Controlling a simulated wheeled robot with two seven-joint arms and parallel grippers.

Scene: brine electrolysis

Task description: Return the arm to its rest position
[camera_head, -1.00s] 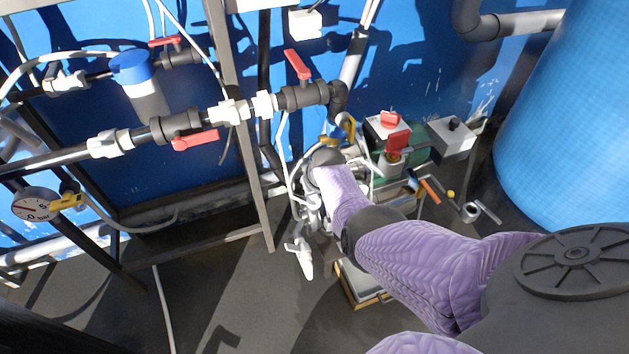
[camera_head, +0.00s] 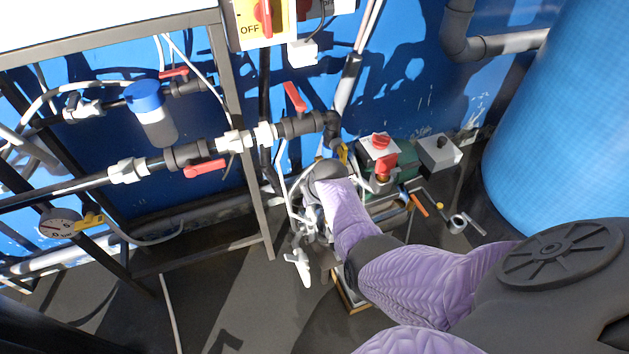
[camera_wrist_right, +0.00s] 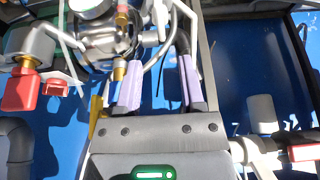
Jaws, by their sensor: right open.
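My right arm, with purple padded sleeves, reaches from the lower right of the head view (camera_head: 395,270) to the pipework at the middle. Its wrist (camera_head: 327,175) is in front of the pipes and hides my right gripper's fingers there. In the right wrist view my right gripper (camera_wrist_right: 160,68) is open, its two purple-padded fingers apart. No object is clearly held between them. A metal fitting with a brass end (camera_wrist_right: 120,70) shows beside and beyond the left finger; I cannot tell whether they touch. My left gripper is not in view.
A black pipe with red-handled valves (camera_head: 295,97) runs close to my wrist. A red-topped valve (camera_head: 381,160) and a grey box (camera_head: 438,154) stand to its right. A metal frame post (camera_head: 240,130) is left. A large blue tank (camera_head: 560,140) fills the right.

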